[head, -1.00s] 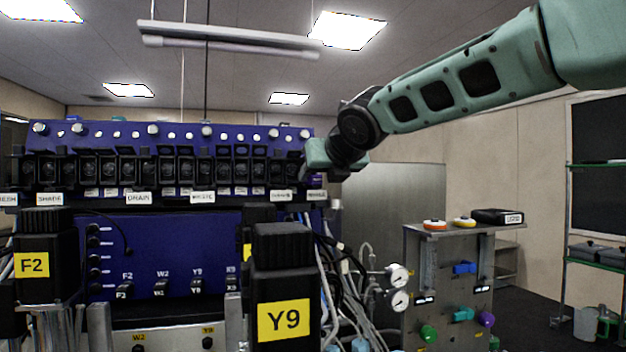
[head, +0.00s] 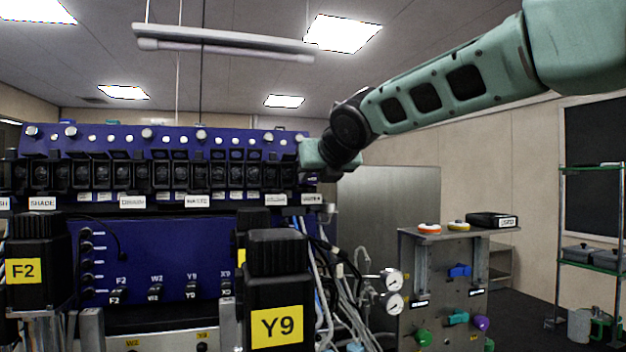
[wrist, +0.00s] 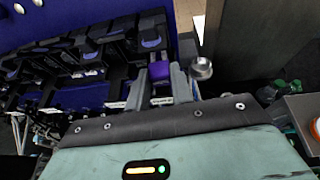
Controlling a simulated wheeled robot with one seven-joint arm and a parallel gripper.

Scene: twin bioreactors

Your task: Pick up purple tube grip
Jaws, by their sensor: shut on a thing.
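The purple tube grip (wrist: 160,70) shows in the wrist view between the two grey fingers of my gripper (wrist: 161,79). The fingers are shut on it, one on each side. It is at the right end of a row of black holders. Below it, between the fingers, is a small white label (wrist: 162,100). In the head view, my green hand is at the right end of the blue panel (head: 160,262). My fingers and the grip cannot be made out clearly there.
A round metal knob (wrist: 201,68) is just right of my fingers. Black motor block Y9 (head: 276,290) stands in front, with tubes and gauges (head: 393,304) beside it. A steel panel (head: 445,290) at right carries coloured knobs, one of them purple (head: 481,323).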

